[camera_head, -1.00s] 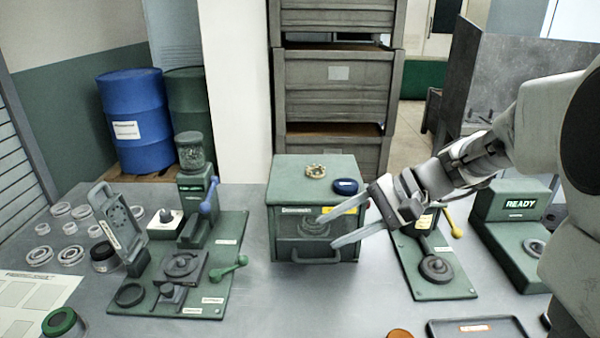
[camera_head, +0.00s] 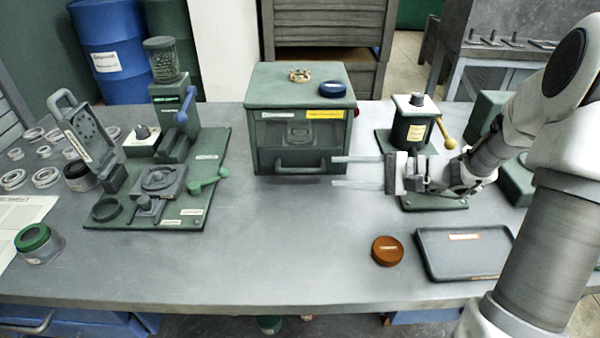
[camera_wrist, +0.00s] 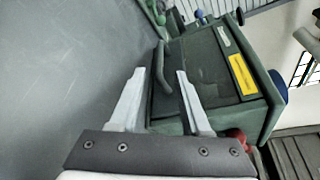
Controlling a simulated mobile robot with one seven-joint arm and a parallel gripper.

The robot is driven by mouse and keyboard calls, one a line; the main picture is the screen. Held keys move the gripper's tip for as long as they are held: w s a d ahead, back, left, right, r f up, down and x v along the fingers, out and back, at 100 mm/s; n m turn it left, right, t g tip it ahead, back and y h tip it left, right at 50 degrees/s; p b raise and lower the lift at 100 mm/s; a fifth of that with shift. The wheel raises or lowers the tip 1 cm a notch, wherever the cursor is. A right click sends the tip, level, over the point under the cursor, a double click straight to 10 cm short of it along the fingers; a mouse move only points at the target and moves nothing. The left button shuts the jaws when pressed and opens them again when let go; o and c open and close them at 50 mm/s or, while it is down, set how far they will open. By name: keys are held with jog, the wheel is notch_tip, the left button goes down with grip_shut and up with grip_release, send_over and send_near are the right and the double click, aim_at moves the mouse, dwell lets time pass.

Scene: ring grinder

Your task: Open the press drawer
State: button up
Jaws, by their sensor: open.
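The press (camera_head: 302,115) is a green box in the middle of the table in the head view. A dark drawer with a bar handle (camera_head: 300,164) is low on its front, and it looks closed. My gripper (camera_head: 333,171) is open and empty in front of the box's lower right, its fingers pointing left toward the handle's side. In the wrist view the dark handle (camera_wrist: 168,68) shows just beyond and between my gripper's fingertips (camera_wrist: 160,72). I cannot tell whether the fingers touch the handle. The green box (camera_wrist: 215,75) fills the right of that view.
A gold ring (camera_head: 300,75) and a blue lid (camera_head: 332,89) lie on the box. A green machine with levers (camera_head: 170,180) stands left. Another green station (camera_head: 412,125) stands behind my gripper. An orange lid (camera_head: 387,250) and a tray (camera_head: 465,255) are at the front right. The front middle is clear.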

aim_at(307, 171)
jog(key=b+x, duration=0.1)
jog(key=x, duration=0.9)
jog(key=shift+a+f, duration=0.1)
grip_shut()
dwell(1.1)
